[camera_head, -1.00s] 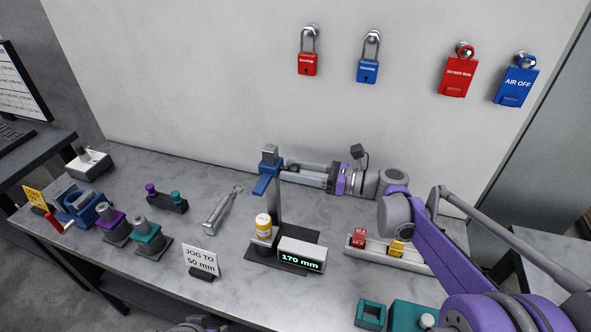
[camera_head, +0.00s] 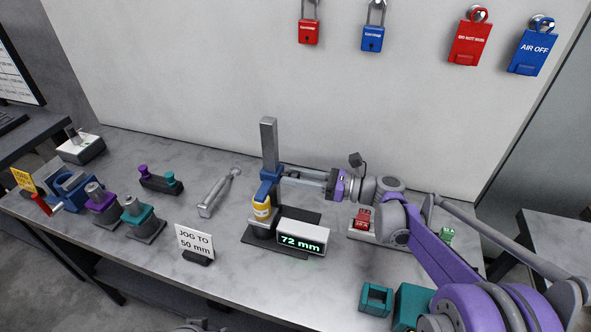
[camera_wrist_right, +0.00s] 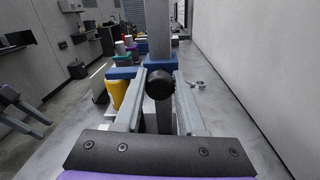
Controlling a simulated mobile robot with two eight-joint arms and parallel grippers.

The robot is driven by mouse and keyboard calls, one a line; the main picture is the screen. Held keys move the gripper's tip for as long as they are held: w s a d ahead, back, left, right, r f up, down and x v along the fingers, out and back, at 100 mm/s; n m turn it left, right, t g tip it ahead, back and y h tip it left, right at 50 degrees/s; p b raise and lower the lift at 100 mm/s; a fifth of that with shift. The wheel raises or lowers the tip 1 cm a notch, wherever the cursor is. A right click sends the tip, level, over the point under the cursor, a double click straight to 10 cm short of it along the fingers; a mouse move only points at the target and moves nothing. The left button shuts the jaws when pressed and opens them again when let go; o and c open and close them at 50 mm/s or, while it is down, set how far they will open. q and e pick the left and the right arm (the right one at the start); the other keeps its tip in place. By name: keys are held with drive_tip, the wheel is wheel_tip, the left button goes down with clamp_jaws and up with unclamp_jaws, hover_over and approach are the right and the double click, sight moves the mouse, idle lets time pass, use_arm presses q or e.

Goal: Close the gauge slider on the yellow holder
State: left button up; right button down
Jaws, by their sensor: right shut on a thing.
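The blue gauge slider (camera_head: 267,186) is low on the grey upright column (camera_head: 269,142). Its jaw is at the top of the yellow holder (camera_head: 262,210); I cannot tell whether they touch. The gauge readout (camera_head: 302,237) shows 72 mm. My right gripper (camera_head: 286,174) reaches in from the right and is shut on the slider's black knob, which shows between the fingers in the right wrist view (camera_wrist_right: 159,84). The blue slider (camera_wrist_right: 124,72) and yellow holder (camera_wrist_right: 118,92) are beyond and left there.
A sign (camera_head: 195,242) reading "JOG TO 50 mm" stands left of the gauge. A grey caliper-like tool (camera_head: 217,195) lies behind it. A red block (camera_head: 362,222) sits right, near my arm. Teal blocks (camera_head: 376,298) are at the front right.

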drive_tip(key=c, duration=0.5)
unclamp_jaws()
drive_tip(key=shift+d, duration=0.1)
drive_tip(key=v, duration=1)
drive_tip(key=shift+s+d, duration=0.15)
drive_tip(key=shift+d, duration=0.15)
